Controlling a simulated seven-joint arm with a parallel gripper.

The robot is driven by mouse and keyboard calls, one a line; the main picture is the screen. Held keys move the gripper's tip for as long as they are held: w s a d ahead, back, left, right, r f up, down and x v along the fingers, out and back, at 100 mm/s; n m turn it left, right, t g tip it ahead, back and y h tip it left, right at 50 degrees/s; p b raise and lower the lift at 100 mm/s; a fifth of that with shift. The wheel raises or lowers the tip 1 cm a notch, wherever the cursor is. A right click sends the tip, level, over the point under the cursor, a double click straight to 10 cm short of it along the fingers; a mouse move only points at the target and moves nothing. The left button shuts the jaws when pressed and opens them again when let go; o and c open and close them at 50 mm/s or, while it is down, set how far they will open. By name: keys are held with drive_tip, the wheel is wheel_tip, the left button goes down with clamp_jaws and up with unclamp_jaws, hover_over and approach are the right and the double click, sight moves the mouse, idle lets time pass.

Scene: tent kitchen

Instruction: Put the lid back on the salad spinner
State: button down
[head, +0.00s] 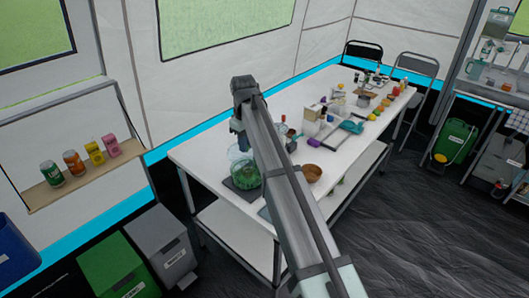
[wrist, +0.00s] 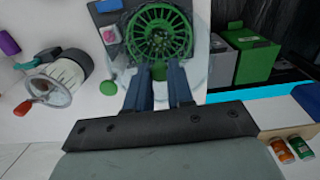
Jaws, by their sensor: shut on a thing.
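The salad spinner (head: 247,177) stands on the near left part of the white table, a clear bowl with a green slotted basket. In the wrist view its basket (wrist: 158,22) lies just beyond my fingertips, uncovered as far as I can see. My gripper (wrist: 158,72) is shut on the clear lid (wrist: 197,78), with green showing between the fingers. In the head view the lid (head: 238,152) is a pale clear shape above the bowl; my arm hides part of it. A round green knob (wrist: 109,88) shows left of the fingers, seemingly the lid's.
A dark mat (head: 240,188) lies under the spinner. A white cranked device (wrist: 62,78) with a red handle stands close by on the table. A brown bowl (head: 312,173) sits right of my arm. Several small items crowd the far table. Bins (head: 110,265) stand left, below.

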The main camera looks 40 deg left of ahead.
drive_tip(key=shift+a+n, duration=0.2)
drive_tip(key=shift+n, duration=0.5)
drive_tip(key=shift+w+f, duration=0.1)
drive_tip(key=shift+f, duration=0.05)
drive_tip(key=shift+f, duration=3)
drive_tip(key=shift+f, duration=0.2)
drive_tip(key=shift+c, duration=2.2)
unclamp_jaws()
drive_tip(key=shift+r, duration=0.1)
drive_tip(key=shift+r, duration=3.45)
